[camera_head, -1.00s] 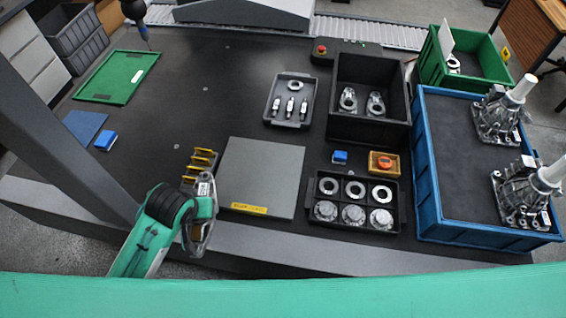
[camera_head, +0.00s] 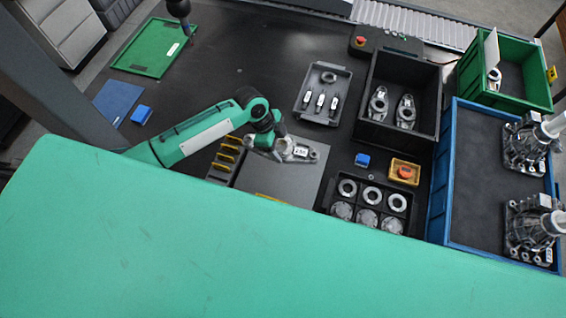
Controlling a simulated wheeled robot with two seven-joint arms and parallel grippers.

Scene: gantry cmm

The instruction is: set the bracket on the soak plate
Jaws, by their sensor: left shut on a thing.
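The bracket (camera_head: 299,150) is a silver metal part with a white label. My left gripper (camera_head: 276,143) is shut on it. The bracket lies flat in view over the far part of the grey soak plate (camera_head: 285,181); I cannot tell whether it touches the plate or hovers just above. The plate's near part is hidden behind my green body, with only a bit of its yellow label showing. My right gripper is not in view.
A yellow-slotted rack (camera_head: 226,158) stands left of the plate. A black tray of rings (camera_head: 369,205) is at its right. A small tray (camera_head: 321,95) and a black bin with brackets (camera_head: 398,98) stand behind.

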